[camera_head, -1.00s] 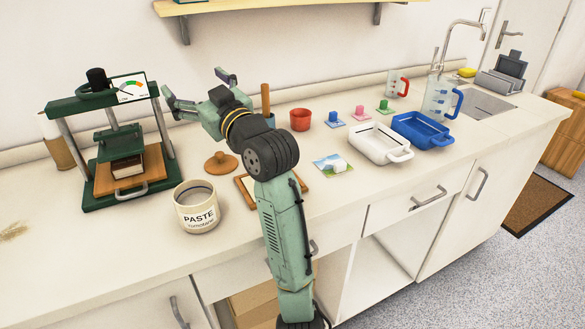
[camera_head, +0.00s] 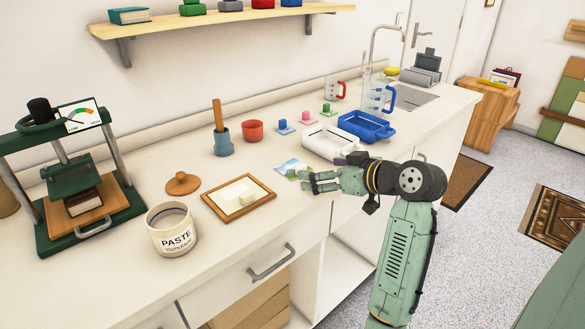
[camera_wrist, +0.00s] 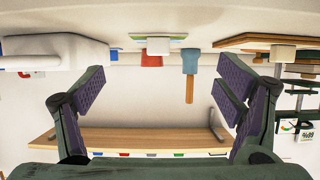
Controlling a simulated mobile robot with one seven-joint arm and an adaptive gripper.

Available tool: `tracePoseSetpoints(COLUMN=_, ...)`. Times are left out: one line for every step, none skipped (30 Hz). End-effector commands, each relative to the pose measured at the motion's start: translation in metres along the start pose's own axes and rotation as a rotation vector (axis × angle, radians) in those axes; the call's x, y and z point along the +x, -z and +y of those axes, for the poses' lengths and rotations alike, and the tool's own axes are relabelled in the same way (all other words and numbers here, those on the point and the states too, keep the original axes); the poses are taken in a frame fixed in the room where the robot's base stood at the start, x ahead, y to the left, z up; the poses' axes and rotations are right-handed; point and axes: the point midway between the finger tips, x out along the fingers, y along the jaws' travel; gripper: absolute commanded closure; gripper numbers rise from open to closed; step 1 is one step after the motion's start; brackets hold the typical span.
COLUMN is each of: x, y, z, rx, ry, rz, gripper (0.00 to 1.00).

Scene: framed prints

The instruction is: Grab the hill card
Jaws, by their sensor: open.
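I cannot tell the exact distance to the card.
A wooden frame (camera_head: 212,205) with a pale block lies left of the card.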

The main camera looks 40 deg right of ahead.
Motion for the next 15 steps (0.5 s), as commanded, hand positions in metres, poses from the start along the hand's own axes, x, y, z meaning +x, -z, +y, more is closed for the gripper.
tracePoseSetpoints(x=0.007, y=0.002, z=0.0, rx=0.001, ry=0.001, rz=0.0, gripper=0.14)
tracePoseSetpoints(x=0.01, y=0.001, z=0.0, rx=0.0, ry=0.001, rz=0.0, gripper=0.14)
tracePoseSetpoints(x=0.014, y=0.001, z=0.0, rx=0.0, ry=0.0, rz=0.0, gripper=0.14)
tracePoseSetpoints(x=0.016, y=0.001, z=0.0, rx=0.0, ry=-0.002, rz=0.0, gripper=0.14)
tracePoseSetpoints(x=0.017, y=0.001, z=0.001, rx=0.0, ry=-0.002, rz=0.001, gripper=0.14)
tracePoseSetpoints(x=0.019, y=0.002, z=0.001, rx=0.0, ry=-0.002, rz=0.001, gripper=0.14)
tracePoseSetpoints(x=0.022, y=0.002, z=0.001, rx=0.0, ry=-0.001, rz=0.0, gripper=0.14)
tracePoseSetpoints(x=0.025, y=0.003, z=0.001, rx=0.0, ry=0.0, rz=-0.001, gripper=0.14)
tracePoseSetpoints(x=0.029, y=0.005, z=0.001, rx=0.001, ry=0.0, rz=0.0, gripper=0.14)
tracePoseSetpoints(x=0.034, y=0.007, z=0.001, rx=0.001, ry=0.0, rz=0.0, gripper=0.14)
tracePoseSetpoints(x=0.038, y=0.009, z=0.001, rx=0.001, ry=0.001, rz=-0.001, gripper=0.14)
tracePoseSetpoints(x=0.045, y=0.01, z=0.002, rx=0.001, ry=0.0, rz=-0.001, gripper=0.14)
tracePoseSetpoints(x=0.049, y=0.011, z=0.002, rx=0.001, ry=0.0, rz=-0.001, gripper=0.14)
tracePoseSetpoints(x=0.054, y=0.009, z=0.002, rx=0.001, ry=0.0, rz=-0.001, gripper=0.14)
tracePoseSetpoints(x=0.06, y=0.009, z=0.002, rx=0.0, ry=0.0, rz=-0.001, gripper=0.14)
